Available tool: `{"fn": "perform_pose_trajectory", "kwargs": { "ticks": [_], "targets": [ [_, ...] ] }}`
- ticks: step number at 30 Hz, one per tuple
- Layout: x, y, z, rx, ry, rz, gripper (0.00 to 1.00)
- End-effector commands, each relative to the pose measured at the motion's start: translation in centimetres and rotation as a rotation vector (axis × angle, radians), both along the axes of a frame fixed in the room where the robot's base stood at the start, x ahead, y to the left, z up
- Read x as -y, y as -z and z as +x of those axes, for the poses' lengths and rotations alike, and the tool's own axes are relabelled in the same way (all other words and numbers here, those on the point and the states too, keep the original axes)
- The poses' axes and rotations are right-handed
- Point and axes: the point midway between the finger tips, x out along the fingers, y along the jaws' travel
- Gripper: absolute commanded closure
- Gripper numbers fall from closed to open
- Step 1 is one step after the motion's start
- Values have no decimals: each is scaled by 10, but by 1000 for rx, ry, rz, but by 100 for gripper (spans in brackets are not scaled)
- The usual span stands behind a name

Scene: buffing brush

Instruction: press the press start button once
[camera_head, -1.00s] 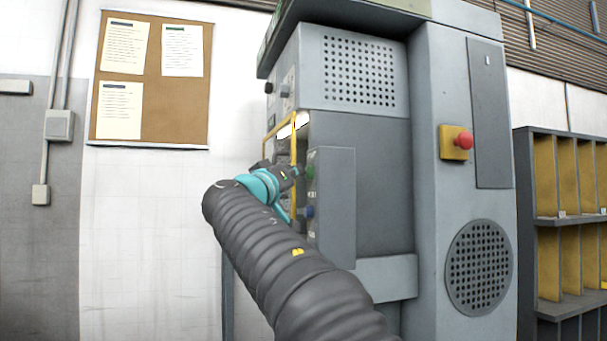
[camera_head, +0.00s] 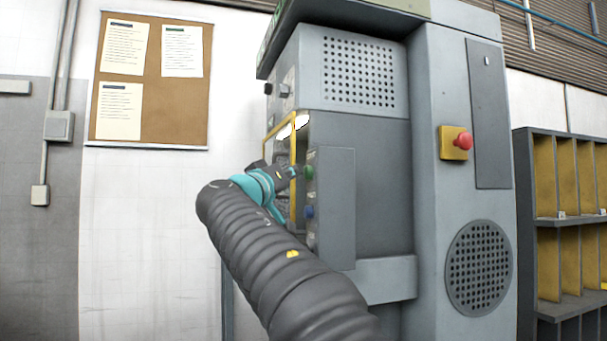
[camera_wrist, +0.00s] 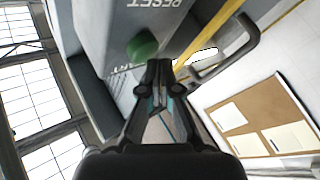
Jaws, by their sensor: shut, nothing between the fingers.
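The green button (camera_head: 309,172) sits on the side panel of the grey machine, above a blue button (camera_head: 309,211). In the wrist view the green button (camera_wrist: 143,46) shows just up and left of my fingertips, with partly hidden lettering ending in "ART" beside it. My gripper (camera_head: 295,171) is shut and empty, its tips pointing at the green button from the left. In the wrist view my gripper (camera_wrist: 160,66) shows its fingertips together. A narrow gap seems to separate tips and button; contact cannot be told for sure.
A yellow-framed opening (camera_head: 294,170) with a handle lies close beside the gripper. "RESET" lettering (camera_wrist: 163,4) marks the panel near the green button. A red button on a yellow box (camera_head: 455,143) is on the machine's front. Shelves stand right; a corkboard (camera_head: 160,85) hangs left.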

Motion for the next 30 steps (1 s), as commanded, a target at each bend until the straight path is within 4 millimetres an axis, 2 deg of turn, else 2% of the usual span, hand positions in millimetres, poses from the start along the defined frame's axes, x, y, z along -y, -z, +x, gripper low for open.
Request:
{"fn": "perform_pose_trajectory", "kwargs": {
  "ticks": [4, 17, 30],
  "targets": [
    [-6, 0, -2, 0, -2, -1, 100],
    [-10, 0, -2, 0, -2, 0, 100],
    [-45, 0, -12, 0, -3, 0, 100]
  ]
}}
